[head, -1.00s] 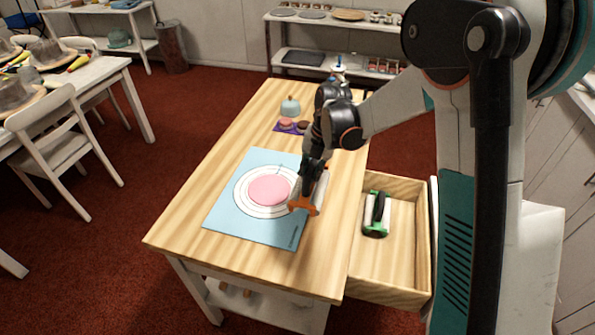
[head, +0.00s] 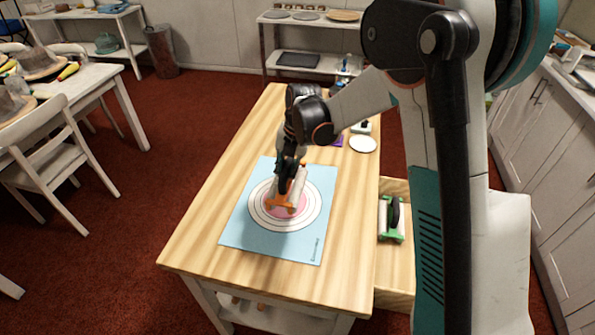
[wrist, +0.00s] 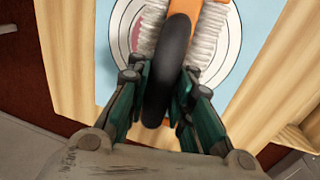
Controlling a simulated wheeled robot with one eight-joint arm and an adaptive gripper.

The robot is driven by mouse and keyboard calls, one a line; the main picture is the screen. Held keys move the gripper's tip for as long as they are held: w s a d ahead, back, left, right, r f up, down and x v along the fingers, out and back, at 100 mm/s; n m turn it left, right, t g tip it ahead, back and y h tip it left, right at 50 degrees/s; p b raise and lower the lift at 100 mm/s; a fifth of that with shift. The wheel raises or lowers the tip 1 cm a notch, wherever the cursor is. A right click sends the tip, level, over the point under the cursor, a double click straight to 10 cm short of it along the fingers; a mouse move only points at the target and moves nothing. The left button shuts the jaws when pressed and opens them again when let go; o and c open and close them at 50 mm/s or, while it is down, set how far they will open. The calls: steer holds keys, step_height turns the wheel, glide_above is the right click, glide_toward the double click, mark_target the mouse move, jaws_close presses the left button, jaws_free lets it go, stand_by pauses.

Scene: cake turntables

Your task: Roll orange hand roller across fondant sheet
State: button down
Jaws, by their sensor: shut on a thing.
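The orange hand roller (head: 283,204) has an orange frame, a pale ribbed roller and a black handle. My gripper (head: 287,178) is shut on its black handle; the handle (wrist: 172,75) sits between my dark green fingers (wrist: 160,105) in the wrist view. The pink round fondant sheet (head: 299,208) lies on the blue mat with white rings (head: 247,236). The roller is over the fondant and hides much of it. I cannot tell for sure whether the roller touches it. A small pink part of the fondant (wrist: 136,38) shows beside the roller in the wrist view.
The wooden table (head: 200,243) has free room around the mat. An open drawer (head: 394,272) at its right holds a green roller (head: 391,220). A white disc (head: 363,144) lies near the table's far right, partly near my arm.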

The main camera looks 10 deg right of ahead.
steer(key=w+a, duration=0.3)
steer(key=a, duration=0.4)
steer(key=shift+s+d+f, duration=0.1)
steer(key=shift+s+d, duration=0.35)
steer(key=shift+d, duration=0.6)
steer(key=shift+s+d+f, duration=0.1)
steer(key=shift+s+d, duration=0.35)
steer(key=shift+d, duration=0.55)
steer(key=shift+s+d, duration=0.45)
steer(key=shift+d, duration=0.6)
steer(key=shift+f+b, duration=0.25)
steer(key=shift+b, duration=0.1)
steer(key=shift+f, duration=0.35)
steer(key=shift+f+b, duration=1.4)
steer(key=shift+f, duration=0.25)
steer(key=shift+a, duration=0.15)
steer(key=shift+w+a, duration=0.1)
steer(key=shift+a, duration=0.1)
